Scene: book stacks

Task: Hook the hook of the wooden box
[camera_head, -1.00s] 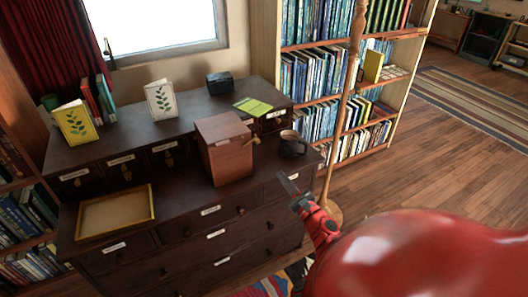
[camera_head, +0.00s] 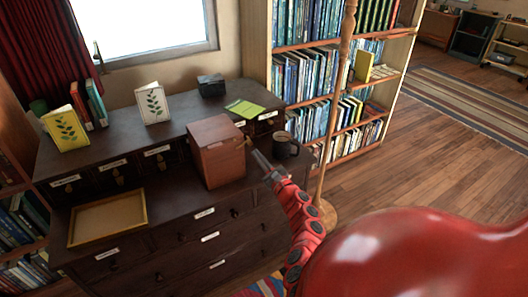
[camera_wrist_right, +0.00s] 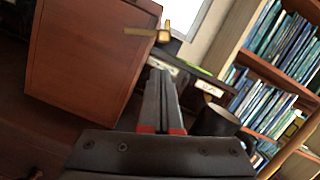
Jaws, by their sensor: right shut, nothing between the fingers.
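The wooden box (camera_head: 217,152) stands upright on the dark dresser, with its lid down. In the right wrist view the box (camera_wrist_right: 85,65) fills the left side. Its brass hook (camera_wrist_right: 141,31) sticks out sideways from the box's upper right edge there. My left gripper is not in view.
A dark mug (camera_head: 285,145) stands close to the right of my right gripper. A shallow tray (camera_head: 108,246) lies on the dresser at left. Cards, books and a small black box (camera_head: 211,86) stand on the raised back shelf. A wooden pole (camera_head: 333,110) rises at right.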

